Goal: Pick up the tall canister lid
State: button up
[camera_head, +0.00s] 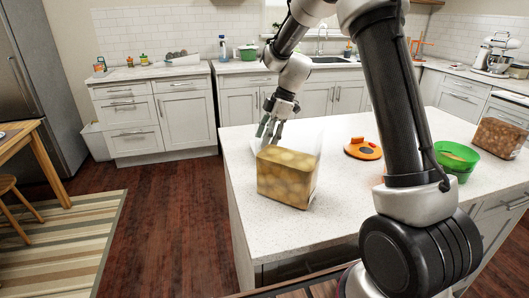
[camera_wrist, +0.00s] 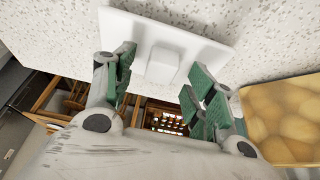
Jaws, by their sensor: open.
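The tall canister lid is a white, roughly square plate (camera_wrist: 205,50) with a raised block-shaped knob (camera_wrist: 162,64) in its middle. It lies on the speckled counter in the wrist view. My gripper (camera_wrist: 160,78) is open, its green-padded fingers on either side of the knob, with gaps to both. I cannot tell how far the fingertips are above the lid. In the head view my gripper (camera_head: 270,130) points down over the counter, just behind a clear canister (camera_head: 287,180) of golden round contents. The lid is hard to make out there against the white counter.
The canister also shows in the wrist view (camera_wrist: 284,118), right of my fingers. An orange round object (camera_head: 362,149), a green bowl (camera_head: 455,160) and another filled clear container (camera_head: 497,138) stand farther right on the island counter (camera_head: 345,205). The counter's left edge is close to my gripper.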

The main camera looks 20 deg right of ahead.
jog(key=shift+a+f, duration=0.15)
jog(key=shift+f, duration=0.25)
jog(key=c, duration=1.2)
jog(key=shift+o, duration=0.2)
jog(key=shift+r, duration=0.1)
